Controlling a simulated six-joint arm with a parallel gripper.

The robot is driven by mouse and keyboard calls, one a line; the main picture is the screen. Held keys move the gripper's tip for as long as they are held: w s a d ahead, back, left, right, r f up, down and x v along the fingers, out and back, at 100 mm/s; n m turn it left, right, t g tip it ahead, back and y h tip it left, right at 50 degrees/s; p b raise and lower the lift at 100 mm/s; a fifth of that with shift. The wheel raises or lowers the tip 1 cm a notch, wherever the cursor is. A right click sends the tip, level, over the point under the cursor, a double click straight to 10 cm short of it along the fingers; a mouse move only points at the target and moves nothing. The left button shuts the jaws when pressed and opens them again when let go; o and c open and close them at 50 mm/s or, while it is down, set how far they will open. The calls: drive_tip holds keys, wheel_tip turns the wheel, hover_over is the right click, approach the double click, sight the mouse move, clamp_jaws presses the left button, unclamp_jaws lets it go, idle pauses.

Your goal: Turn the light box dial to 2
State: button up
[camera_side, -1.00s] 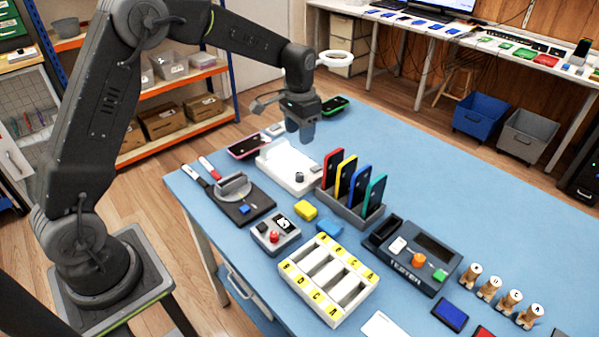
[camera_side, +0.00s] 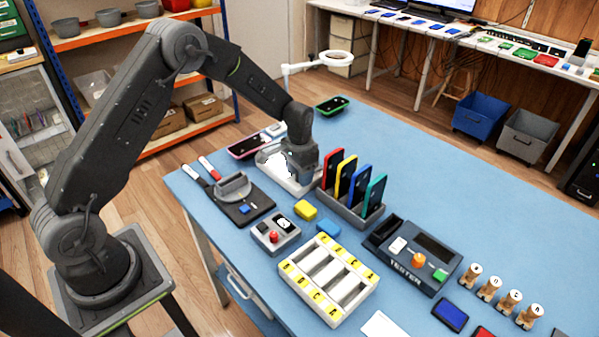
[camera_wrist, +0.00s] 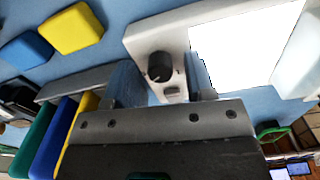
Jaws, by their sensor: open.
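The white light box (camera_side: 270,160) lies on the blue table, its bright panel partly hidden behind my gripper in the side view. In the wrist view the light box (camera_wrist: 150,32) shows its lit panel and its dark round dial (camera_wrist: 160,67). My gripper (camera_wrist: 160,85) is open, with one finger on each side of the dial in that picture. I cannot tell whether either finger touches it. In the side view my gripper (camera_side: 303,180) is low over the dial end of the box and hides the dial. The dial's number marks are too small to read.
A grey rack (camera_side: 350,208) with several coloured phones stands close to the right of my gripper. A yellow block (camera_side: 305,210) and a blue block (camera_side: 328,228) lie in front. A ring lamp (camera_side: 335,59) stands behind.

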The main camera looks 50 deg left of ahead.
drive_tip(key=c, duration=0.9)
drive_tip(key=shift+n, duration=0.3)
drive_tip(key=n, duration=1.1)
drive_tip(key=shift+n, duration=0.3)
idle(0.3)
drive_tip(key=o, duration=0.9)
